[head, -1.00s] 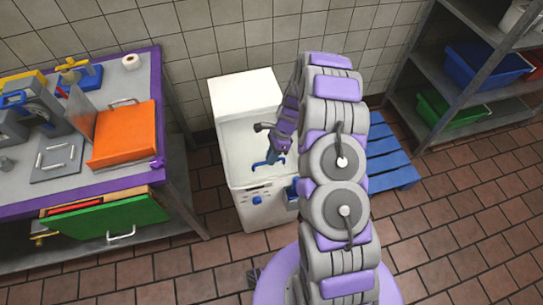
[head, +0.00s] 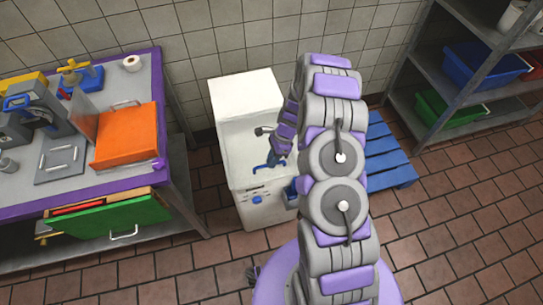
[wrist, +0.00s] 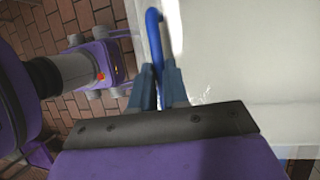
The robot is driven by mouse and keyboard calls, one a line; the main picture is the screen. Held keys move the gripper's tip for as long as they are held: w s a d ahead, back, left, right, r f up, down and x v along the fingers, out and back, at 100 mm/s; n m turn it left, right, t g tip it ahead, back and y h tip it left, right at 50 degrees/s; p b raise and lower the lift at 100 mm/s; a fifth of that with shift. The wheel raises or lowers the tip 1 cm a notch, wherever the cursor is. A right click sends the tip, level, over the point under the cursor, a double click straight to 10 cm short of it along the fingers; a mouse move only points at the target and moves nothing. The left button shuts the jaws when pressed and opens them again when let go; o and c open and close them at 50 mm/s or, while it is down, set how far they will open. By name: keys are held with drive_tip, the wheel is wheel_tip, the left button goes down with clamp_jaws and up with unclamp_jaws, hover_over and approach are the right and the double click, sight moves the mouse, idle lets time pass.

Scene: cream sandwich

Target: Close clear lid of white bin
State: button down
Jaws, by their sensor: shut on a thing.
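The white bin (head: 232,148) stands on the tiled floor near the wall, with a raised white panel (head: 246,92) at its back. My gripper (wrist: 159,84) has blue fingers closed around a blue U-shaped handle (wrist: 153,30) in the wrist view. In the head view my gripper (head: 279,155) is over the right side of the bin's top, beside the blue handle (head: 262,168). The clear lid is hard to make out; its angle cannot be told. My arm hides the bin's right side.
A purple-edged worktable (head: 178,170) with an orange box (head: 127,138) and an open green drawer (head: 105,219) stands to the left. A blue pallet (head: 388,160) lies right of the bin. A metal shelf (head: 428,72) with bins is far right. Front right floor is clear.

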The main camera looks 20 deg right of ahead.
drive_tip(key=shift+s, duration=0.15)
drive_tip(key=c, duration=1.1)
unclamp_jaws()
drive_tip(key=p+v, duration=0.3)
drive_tip(key=v, duration=1.4)
drive_tip(key=shift+r, duration=0.15)
